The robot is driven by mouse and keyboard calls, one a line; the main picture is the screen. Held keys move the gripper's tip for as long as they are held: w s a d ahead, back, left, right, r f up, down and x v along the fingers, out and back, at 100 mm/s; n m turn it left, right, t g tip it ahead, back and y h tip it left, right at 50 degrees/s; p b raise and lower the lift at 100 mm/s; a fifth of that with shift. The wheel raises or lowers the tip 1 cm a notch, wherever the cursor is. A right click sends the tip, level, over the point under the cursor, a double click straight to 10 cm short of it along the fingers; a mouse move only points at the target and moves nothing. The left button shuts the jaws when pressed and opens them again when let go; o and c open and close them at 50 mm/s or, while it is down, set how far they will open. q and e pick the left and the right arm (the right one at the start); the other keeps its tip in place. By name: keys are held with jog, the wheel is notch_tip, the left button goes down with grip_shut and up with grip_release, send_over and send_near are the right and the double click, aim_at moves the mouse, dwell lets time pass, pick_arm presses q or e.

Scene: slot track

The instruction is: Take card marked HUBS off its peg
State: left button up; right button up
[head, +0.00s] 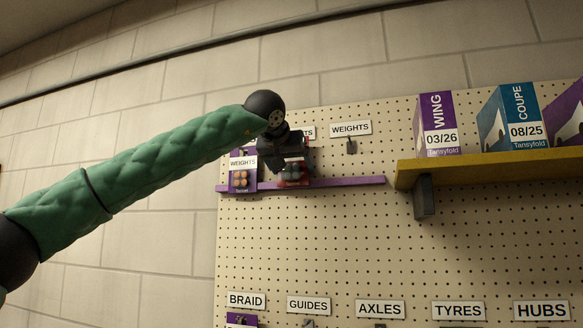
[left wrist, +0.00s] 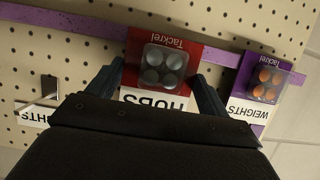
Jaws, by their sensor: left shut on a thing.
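The red card marked HUBS (left wrist: 158,72), with grey wheel hubs in a clear blister, appears upside down in the left wrist view. My left gripper (left wrist: 157,88) is shut on its sides, one finger along each edge. In the head view the left gripper (head: 287,160) is at the upper pegboard, covering most of the card (head: 293,174). The peg holding the card is hidden, so I cannot tell whether the card still hangs on it. My right gripper is not in view.
A purple WEIGHTS card (head: 242,172) hangs close beside the held card. An empty peg (head: 351,147) is under a WEIGHTS label. A purple rail (head: 345,183) runs along there. A yellow shelf (head: 480,168) with boxes juts out at right. A HUBS label (head: 541,310) is lower right.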

pick_arm(q)
jog(key=shift+s+a+r+b, duration=0.1)
jog(key=shift+s+a+b, duration=0.15)
jog(key=shift+s, duration=0.6)
jog(key=shift+s+a+r+b, duration=0.1)
jog(key=shift+s+a+b, duration=0.2)
jog(key=shift+s, duration=0.6)
jog(key=shift+s+a+b, duration=0.2)
jog(key=shift+s+a, duration=0.05)
jog(key=shift+s, duration=0.6)
jog(key=b, duration=0.2)
send_near(290, 171)
jog(key=shift+s+f, duration=0.75)
jog(key=shift+s, duration=0.05)
jog(key=shift+a, duration=0.2)
